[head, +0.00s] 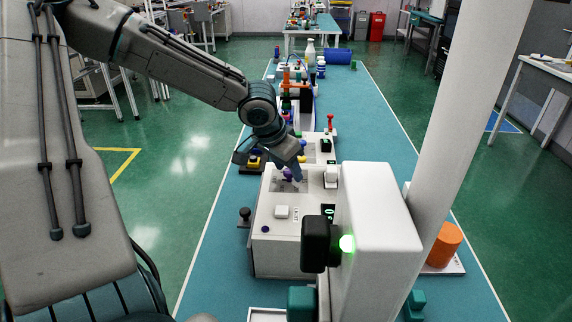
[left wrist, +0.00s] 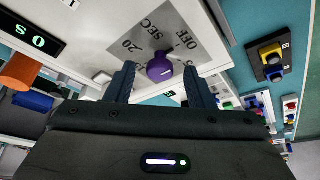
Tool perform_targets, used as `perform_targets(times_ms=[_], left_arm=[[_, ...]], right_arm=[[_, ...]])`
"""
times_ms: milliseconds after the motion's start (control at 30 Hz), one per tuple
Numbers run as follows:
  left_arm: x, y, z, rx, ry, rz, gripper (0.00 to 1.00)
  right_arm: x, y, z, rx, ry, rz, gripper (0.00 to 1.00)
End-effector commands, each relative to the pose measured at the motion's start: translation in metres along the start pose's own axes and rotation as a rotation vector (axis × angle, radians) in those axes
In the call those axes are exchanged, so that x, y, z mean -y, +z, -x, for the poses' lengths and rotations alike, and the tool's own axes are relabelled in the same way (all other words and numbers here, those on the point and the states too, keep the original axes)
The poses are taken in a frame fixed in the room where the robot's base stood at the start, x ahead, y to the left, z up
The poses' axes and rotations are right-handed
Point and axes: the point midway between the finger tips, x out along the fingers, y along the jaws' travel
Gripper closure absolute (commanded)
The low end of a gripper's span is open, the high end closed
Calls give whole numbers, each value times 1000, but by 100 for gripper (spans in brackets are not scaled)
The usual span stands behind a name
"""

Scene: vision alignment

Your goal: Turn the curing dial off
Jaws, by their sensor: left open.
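The curing dial is a purple knob (left wrist: 160,68) on a grey label plate on top of a white machine box (head: 280,235). In the left wrist view the label reads "20", "SEC" and "OFF". Which mark the knob points to is not clear. In the head view the knob (head: 288,174) is small and partly covered by my gripper. My left gripper (head: 298,172) reaches down over the box. In the left wrist view its two open fingers (left wrist: 159,74) stand on either side of the knob, with gaps showing. My right gripper is not in view.
A green-digit display (left wrist: 30,36) is on the machine. A white post and housing (head: 380,225) with a black block (head: 315,243) and a green light stand close at the right. An orange cylinder (head: 445,245) is beyond. Several devices line the teal bench behind.

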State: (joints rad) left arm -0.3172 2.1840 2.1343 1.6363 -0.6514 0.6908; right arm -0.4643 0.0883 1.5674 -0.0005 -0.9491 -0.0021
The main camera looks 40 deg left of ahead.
Motion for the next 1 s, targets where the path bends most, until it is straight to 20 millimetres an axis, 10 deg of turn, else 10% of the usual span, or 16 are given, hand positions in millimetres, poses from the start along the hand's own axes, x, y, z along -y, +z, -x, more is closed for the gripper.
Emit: perform_targets(times_ms=[1000], left_arm=[[0, 0, 107, -1, 0, 0, 51]], right_arm=[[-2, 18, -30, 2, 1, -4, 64]])
